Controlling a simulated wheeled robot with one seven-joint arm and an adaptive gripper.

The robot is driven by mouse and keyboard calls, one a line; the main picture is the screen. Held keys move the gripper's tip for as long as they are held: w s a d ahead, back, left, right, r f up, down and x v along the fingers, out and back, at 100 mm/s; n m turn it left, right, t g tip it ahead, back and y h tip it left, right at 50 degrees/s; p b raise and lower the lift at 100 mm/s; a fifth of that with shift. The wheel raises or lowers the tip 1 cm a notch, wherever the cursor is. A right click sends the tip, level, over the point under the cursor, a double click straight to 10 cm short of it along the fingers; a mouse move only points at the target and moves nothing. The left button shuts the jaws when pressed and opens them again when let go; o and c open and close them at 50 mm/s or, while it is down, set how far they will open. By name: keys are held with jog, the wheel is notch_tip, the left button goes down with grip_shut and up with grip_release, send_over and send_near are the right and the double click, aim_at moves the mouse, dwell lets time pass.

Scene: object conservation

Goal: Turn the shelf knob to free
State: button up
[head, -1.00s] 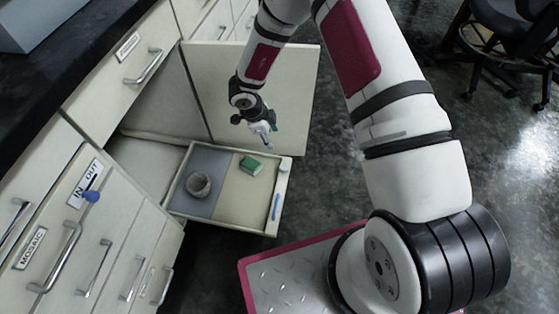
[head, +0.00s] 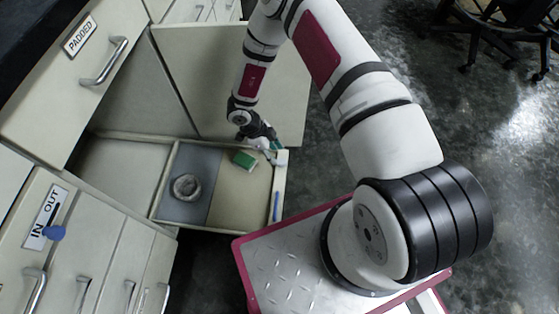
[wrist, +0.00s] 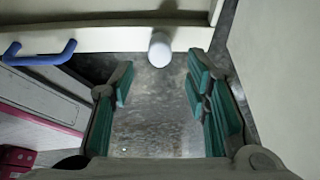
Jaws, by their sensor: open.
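The pull-out shelf (head: 153,208) stands out of the open cabinet. A white knob (wrist: 160,48), which I take for the shelf knob, sticks out from the shelf's front board (wrist: 120,38) in the wrist view. In the head view the white knob (head: 282,157) shows at the board's far end, close to my gripper. My gripper (wrist: 160,80) is open and empty, its two green-padded fingers apart on either side of the knob's line. The knob lies just beyond the fingertips, and no contact shows. Any position mark on the knob cannot be made out.
A blue handle (head: 276,207) is on the same front board. A grey stone-like bowl (head: 186,187) and a green block (head: 244,159) lie on the shelf. The open cabinet door (head: 215,65) stands close behind my arm. An IN/OUT label with a blue knob (head: 54,233) is at left.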

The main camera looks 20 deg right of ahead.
aim_at(281, 161)
jog(key=b+x, duration=0.1)
jog(key=x, duration=0.4)
jog(key=shift+f+b, duration=0.1)
jog(key=shift+b, duration=0.2)
grip_shut()
